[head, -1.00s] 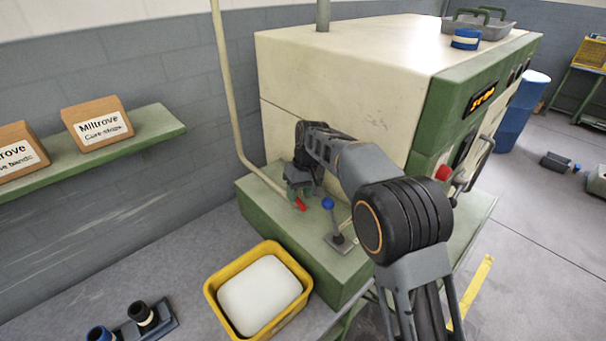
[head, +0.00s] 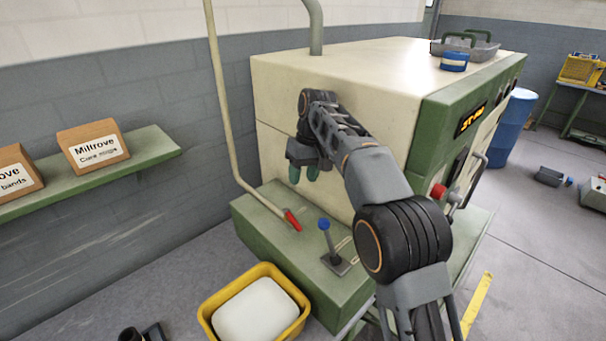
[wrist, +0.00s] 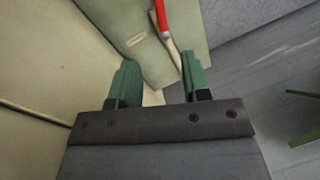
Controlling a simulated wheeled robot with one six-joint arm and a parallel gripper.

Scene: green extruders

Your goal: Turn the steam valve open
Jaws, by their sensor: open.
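The steam valve shows as a red handle (head: 292,219) at the lower end of a cream pipe (head: 222,100), on the green-edged ledge of the machine. The handle looks roughly in line with the pipe's lower run. It also shows at the top of the wrist view as a red bar (wrist: 162,16). My gripper (head: 304,174) is above the handle, beside the machine's cream side, with its green fingers pointing down. In the wrist view its fingers (wrist: 160,70) are apart with nothing between them, and the handle lies beyond the tips, not touched.
A blue-knobbed lever (head: 324,226) stands on the ledge just right of the red handle. A yellow bin (head: 212,325) with a white block is in front. A shelf (head: 160,152) with boxes is on the left wall. The machine's cream body (head: 275,95) is close to my gripper.

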